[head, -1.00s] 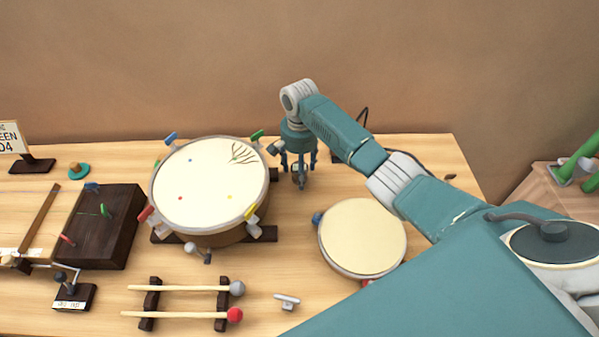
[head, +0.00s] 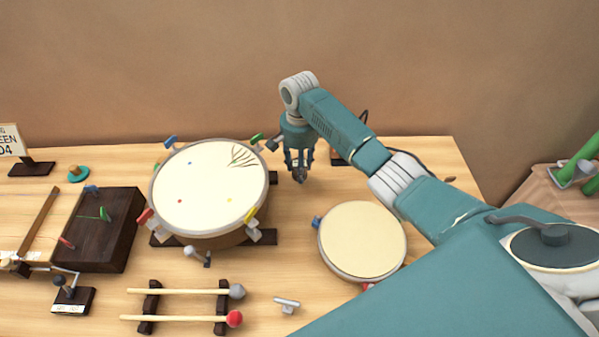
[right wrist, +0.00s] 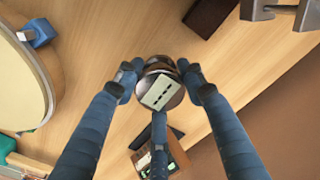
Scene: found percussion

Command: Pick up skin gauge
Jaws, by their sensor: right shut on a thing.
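The skin gauge (right wrist: 161,90) is a small round dark piece with a pale marked face. It sits between the fingertips of my right gripper (right wrist: 158,80) in the right wrist view, and the fingers touch it from both sides. In the head view my right gripper (head: 299,166) points down over the back of the table, just right of the big drum, shut on the gauge (head: 299,175). Whether the gauge still touches the table I cannot tell. My left gripper is not in view.
The big drum (head: 208,185) with coloured tuning keys stands close left of the gripper. A smaller drum (head: 362,240) is in front, right. Two mallets on a rack (head: 150,307) and a small silver key (head: 287,303) lie at the front. A dark block stands behind the gripper.

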